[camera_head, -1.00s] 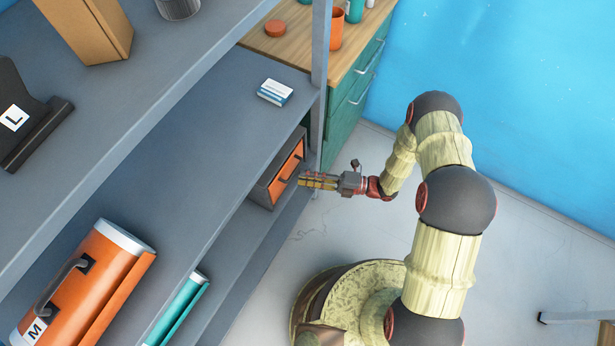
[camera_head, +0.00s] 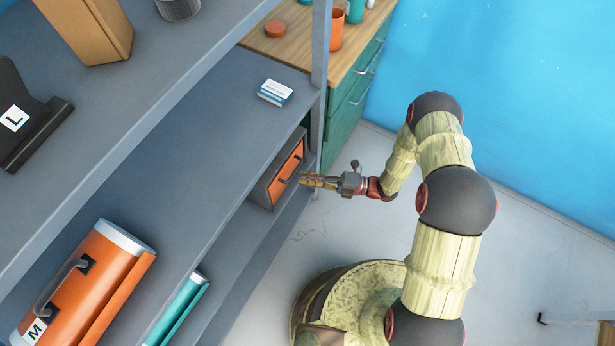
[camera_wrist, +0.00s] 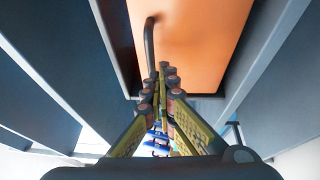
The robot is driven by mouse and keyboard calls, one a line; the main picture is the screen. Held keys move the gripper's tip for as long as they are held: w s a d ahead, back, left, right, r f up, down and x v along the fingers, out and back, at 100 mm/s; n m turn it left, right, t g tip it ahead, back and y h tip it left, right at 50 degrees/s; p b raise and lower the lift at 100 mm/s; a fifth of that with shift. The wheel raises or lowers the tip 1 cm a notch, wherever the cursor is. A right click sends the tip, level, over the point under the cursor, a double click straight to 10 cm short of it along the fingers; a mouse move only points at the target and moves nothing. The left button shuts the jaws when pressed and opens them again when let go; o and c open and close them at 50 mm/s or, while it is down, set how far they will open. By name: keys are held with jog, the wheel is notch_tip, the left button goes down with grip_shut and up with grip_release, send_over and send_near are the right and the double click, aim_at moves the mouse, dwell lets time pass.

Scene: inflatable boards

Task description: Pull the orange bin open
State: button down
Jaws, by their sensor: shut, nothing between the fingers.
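The orange bin (camera_head: 286,173) is a grey box with an orange front and a dark bar handle (camera_head: 290,168), sitting in the lower shelf bay. Its orange front (camera_wrist: 195,45) fills the upper middle of the wrist view, with the dark handle (camera_wrist: 149,45) standing left of centre. My gripper (camera_head: 304,180) is at the bin's front, just right of the handle in the head view. In the wrist view the fingertips (camera_wrist: 164,68) are together, near the handle's lower end. Nothing shows between them. Whether they touch the handle I cannot tell.
Grey shelf boards (camera_head: 190,150) lie above and around the bin, with a post (camera_head: 320,60) close to it. A green drawer cabinet (camera_head: 350,110) stands behind. An orange case (camera_head: 105,275) lies on the shelf at lower left. The floor (camera_head: 370,230) right of the shelf is clear.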

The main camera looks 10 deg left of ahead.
jog(key=c, duration=2.3)
grip_release()
jog(key=o, duration=0.3)
jog(key=shift+o, duration=0.4)
jog(key=d, duration=1.2)
jog(key=shift+f, duration=0.35)
jog(key=shift+c, duration=0.3)
